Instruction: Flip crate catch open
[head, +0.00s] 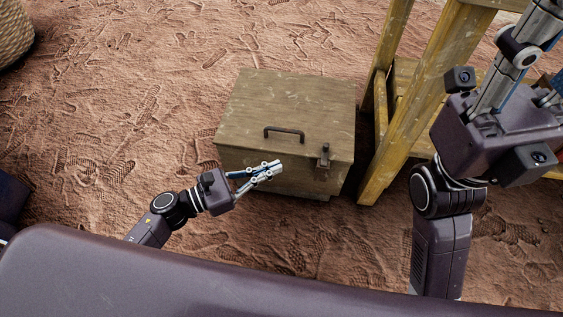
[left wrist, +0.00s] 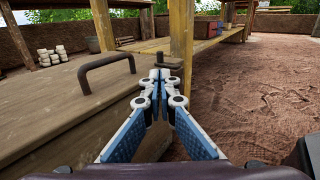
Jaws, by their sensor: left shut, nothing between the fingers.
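A weathered wooden crate (head: 285,100) stands on the ground with its lid down. A dark handle (head: 284,132) is on the lid, and it also shows in the left wrist view (left wrist: 106,62). The small metal catch (head: 324,157) sits at the lid's front edge, towards the right corner. My left gripper (head: 277,166) is shut and empty by the crate's front, left of the catch. In the left wrist view its closed fingertips (left wrist: 160,74) point towards the catch (left wrist: 168,59), which they partly cover. My right gripper (head: 520,52) is raised at the right, partly out of frame.
A yellowish wooden bench frame (head: 415,95) stands close to the crate's right side, its leg near the catch corner. A woven basket (head: 14,30) is at the top left.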

